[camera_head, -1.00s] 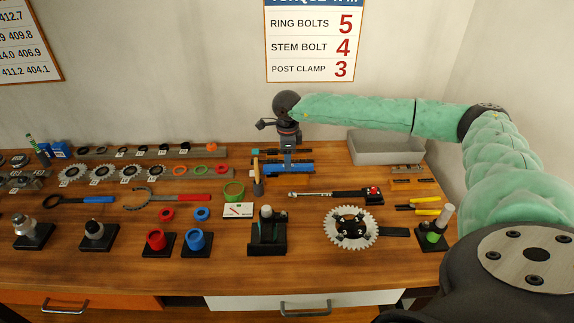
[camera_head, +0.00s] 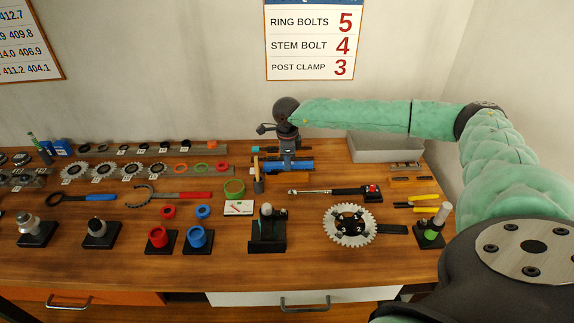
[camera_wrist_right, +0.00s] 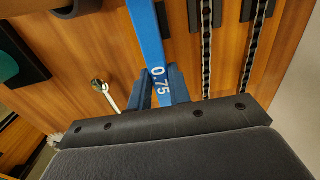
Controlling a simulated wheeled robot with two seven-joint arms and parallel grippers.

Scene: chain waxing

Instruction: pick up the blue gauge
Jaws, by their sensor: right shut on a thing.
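The blue gauge (camera_wrist_right: 148,35) is a flat blue strip marked 0.75 in the right wrist view. It runs from the top edge down between the dark blue fingers of my right gripper (camera_wrist_right: 160,88). The fingers are shut on it. In the head view my right gripper (camera_head: 287,151) is low over the back of the bench, at a blue object (camera_head: 296,166). The gauge is too small and too covered there to make out its outline. My left gripper is not in view.
A grey bin (camera_head: 375,148) stands right of my gripper. A hammer (camera_head: 257,178) stands close on its left. A torque wrench (camera_head: 335,193) and a toothed chainring (camera_head: 349,226) lie nearer the front. In the wrist view, chains (camera_wrist_right: 207,45) lie on dark strips beside the gauge.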

